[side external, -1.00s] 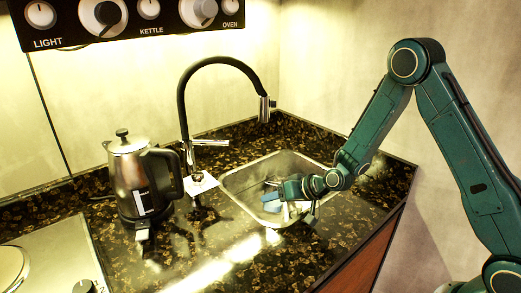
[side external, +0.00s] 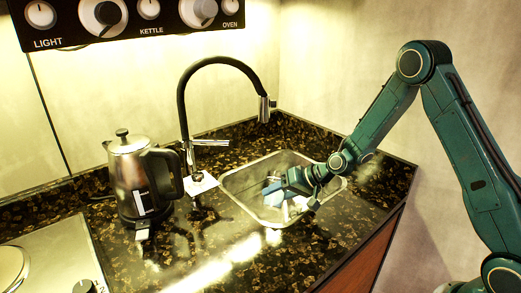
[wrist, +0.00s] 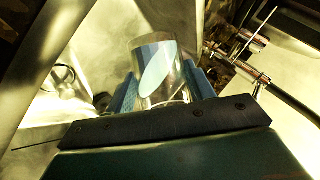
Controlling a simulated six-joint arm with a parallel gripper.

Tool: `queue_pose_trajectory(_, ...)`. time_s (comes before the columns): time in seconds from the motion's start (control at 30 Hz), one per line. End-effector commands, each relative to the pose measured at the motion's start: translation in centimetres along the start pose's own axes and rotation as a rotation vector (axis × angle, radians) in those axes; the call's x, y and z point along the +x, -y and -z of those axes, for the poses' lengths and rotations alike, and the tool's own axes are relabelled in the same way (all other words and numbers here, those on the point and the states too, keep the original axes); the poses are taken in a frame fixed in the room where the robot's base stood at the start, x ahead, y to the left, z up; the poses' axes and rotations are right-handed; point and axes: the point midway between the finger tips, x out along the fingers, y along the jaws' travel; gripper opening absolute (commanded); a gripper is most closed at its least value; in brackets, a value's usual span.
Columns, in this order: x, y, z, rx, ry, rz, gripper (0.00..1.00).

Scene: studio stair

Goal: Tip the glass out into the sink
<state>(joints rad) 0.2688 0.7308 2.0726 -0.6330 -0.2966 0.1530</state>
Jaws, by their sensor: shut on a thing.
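My gripper (side external: 276,195) is over the sink (side external: 232,199) in the side view, with its blue fingertips low inside the basin opening. In the wrist view its two blue fingers (wrist: 163,92) are shut on a clear glass (wrist: 172,92), one on each side of it. A pale blue oval shows inside the glass; I cannot tell whether it is liquid. The glass looks tilted, with the basin beyond it. In the side view the glass is small and hard to make out among the fingers.
A black curved faucet (side external: 183,115) stands behind the sink. A metal kettle (side external: 128,175) stands left of it, and a hob (side external: 40,262) lies at the front left. A knob panel (side external: 125,18) hangs above. The dark counter in front is clear.

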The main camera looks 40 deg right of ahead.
Motion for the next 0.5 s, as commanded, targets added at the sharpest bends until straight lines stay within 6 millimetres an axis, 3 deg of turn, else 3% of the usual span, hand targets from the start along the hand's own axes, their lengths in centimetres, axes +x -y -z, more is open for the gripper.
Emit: queue_pose_trajectory(0.5,-0.36,0.34,0.35,0.054,0.033,0.027,0.22)
